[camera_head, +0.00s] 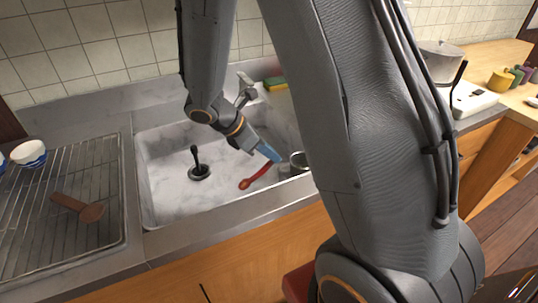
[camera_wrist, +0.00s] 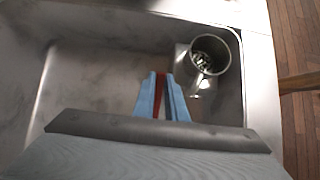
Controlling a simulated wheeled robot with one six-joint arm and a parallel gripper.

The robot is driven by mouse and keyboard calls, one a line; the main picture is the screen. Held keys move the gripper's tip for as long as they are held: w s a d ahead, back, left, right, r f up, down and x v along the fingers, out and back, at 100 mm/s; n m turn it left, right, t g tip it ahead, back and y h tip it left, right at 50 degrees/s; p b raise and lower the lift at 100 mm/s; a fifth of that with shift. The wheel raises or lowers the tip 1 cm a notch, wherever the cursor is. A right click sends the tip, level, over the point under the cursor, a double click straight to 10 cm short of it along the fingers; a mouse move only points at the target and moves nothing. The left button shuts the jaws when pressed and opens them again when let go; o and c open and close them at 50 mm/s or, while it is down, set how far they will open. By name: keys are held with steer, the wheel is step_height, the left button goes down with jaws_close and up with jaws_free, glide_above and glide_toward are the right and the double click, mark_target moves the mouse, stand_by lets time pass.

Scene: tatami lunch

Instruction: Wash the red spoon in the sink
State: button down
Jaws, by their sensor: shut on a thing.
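The red spoon (camera_head: 256,177) is over the sink (camera_head: 165,205), its bowl end pointing left toward the drain in the head view. My gripper (camera_head: 272,157) has blue fingers and is shut on the spoon's handle end. In the wrist view the red handle (camera_wrist: 160,81) shows between the blue fingertips of my gripper (camera_wrist: 161,76); the bowl end is hidden there. I cannot tell whether the spoon touches the sink floor.
A metal cup (camera_wrist: 210,52) with something in it stands at the sink's right side. A black-handled plug (camera_head: 199,171) is on the sink floor. A faucet (camera_head: 245,88) and a sponge (camera_head: 276,84) are behind. A drying rack (camera_head: 112,200) holds a brown spatula (camera_head: 80,208).

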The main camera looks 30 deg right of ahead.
mark_target(267, 164)
steer(key=shift+a, duration=0.15)
steer(key=shift+a+p, duration=0.3)
steer(key=shift+a, duration=0.15)
stand_by(0.3)
step_height(267, 164, up, 15)
steer(key=p, duration=1.2)
steer(key=shift+f+p, duration=0.2)
steer(key=shift+p, duration=0.2)
stand_by(1.5)
